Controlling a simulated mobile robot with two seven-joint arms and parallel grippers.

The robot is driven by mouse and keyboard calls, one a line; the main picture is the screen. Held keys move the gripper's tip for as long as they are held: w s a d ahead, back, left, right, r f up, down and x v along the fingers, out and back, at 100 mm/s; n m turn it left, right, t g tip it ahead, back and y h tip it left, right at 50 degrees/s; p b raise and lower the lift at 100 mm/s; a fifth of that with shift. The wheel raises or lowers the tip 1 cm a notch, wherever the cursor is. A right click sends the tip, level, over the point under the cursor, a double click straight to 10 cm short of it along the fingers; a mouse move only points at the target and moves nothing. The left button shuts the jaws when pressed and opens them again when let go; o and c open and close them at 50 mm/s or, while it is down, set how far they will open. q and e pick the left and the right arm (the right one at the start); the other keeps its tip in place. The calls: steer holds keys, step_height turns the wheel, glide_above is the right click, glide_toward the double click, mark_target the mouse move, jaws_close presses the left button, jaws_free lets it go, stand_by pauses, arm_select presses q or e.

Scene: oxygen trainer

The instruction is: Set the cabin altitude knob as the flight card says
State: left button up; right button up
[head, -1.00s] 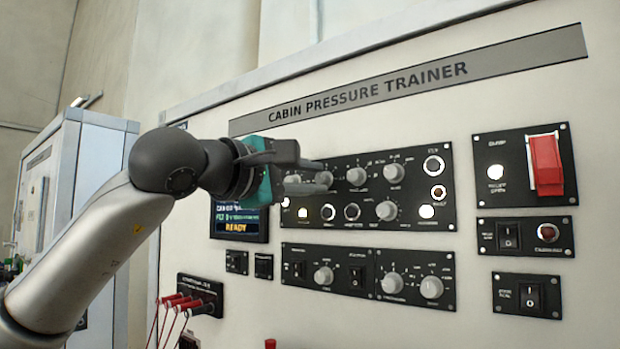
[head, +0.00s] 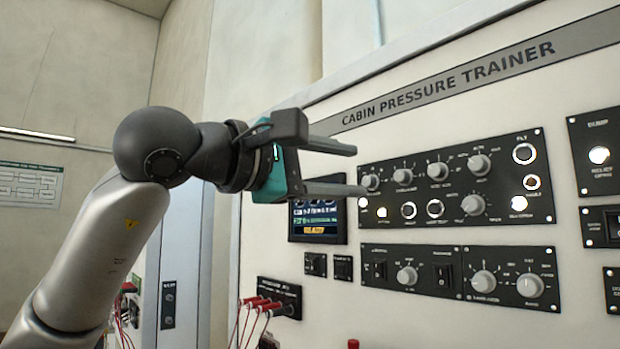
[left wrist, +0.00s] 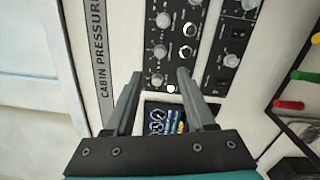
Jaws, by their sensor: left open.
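The upper black knob panel (head: 455,222) sits under the "CABIN PRESSURE TRAINER" strip (head: 450,84). Its top row holds several grey knobs, including a leftmost knob (head: 371,182), a second (head: 403,176), a third (head: 437,171) and a right one (head: 479,165); a lower knob (head: 473,204) sits beneath. Small labels are unreadable, so I cannot tell which is cabin altitude. My left gripper (head: 361,170) is open and empty, its fingers pointing at the panel's left end. In the left wrist view the open gripper (left wrist: 159,74) faces the leftmost knob (left wrist: 157,80). I recognise no flight card.
A lit display (head: 318,238) is below the fingers. Lower knob-and-switch panels (head: 450,298) and a block with red plugs (head: 280,298) sit below. A chart (head: 27,197) hangs on the far-left wall.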

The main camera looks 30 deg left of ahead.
arm_select(q)
steer(key=v, duration=0.5)
steer(key=shift+s+a+f+b, duration=0.1)
steer(key=shift+s+a+b, duration=0.05)
steer(key=shift+s+b, duration=0.25)
